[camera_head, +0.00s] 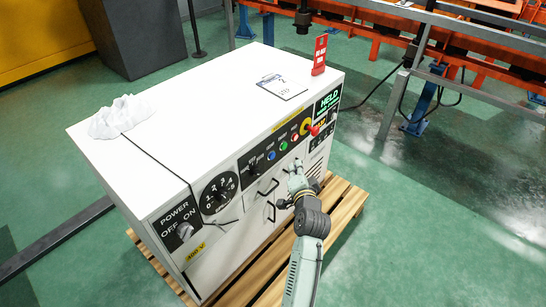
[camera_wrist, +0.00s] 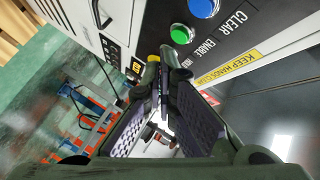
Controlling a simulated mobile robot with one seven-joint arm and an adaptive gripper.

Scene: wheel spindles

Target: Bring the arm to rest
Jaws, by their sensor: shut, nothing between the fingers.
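My arm (camera_head: 306,250) reaches up from the bottom of the head view towards the front panel of a white control cabinet (camera_head: 200,85). My gripper (camera_head: 296,167) is in front of the panel, below the row of coloured buttons; I cannot tell from the head view whether it touches the panel. In the wrist view my gripper (camera_wrist: 163,82) has its fingertips together and nothing shows between them. A green button (camera_wrist: 181,34) and a blue button (camera_wrist: 203,8) show just beyond the fingertips in that view.
The cabinet stands on a wooden pallet (camera_head: 345,208). A white cloth (camera_head: 122,116), a clipboard (camera_head: 282,87) and a red sign (camera_head: 320,55) are on its top. Black handles (camera_head: 268,187) stick out near my gripper. Orange rails (camera_head: 390,35) run behind. Green floor is clear at right.

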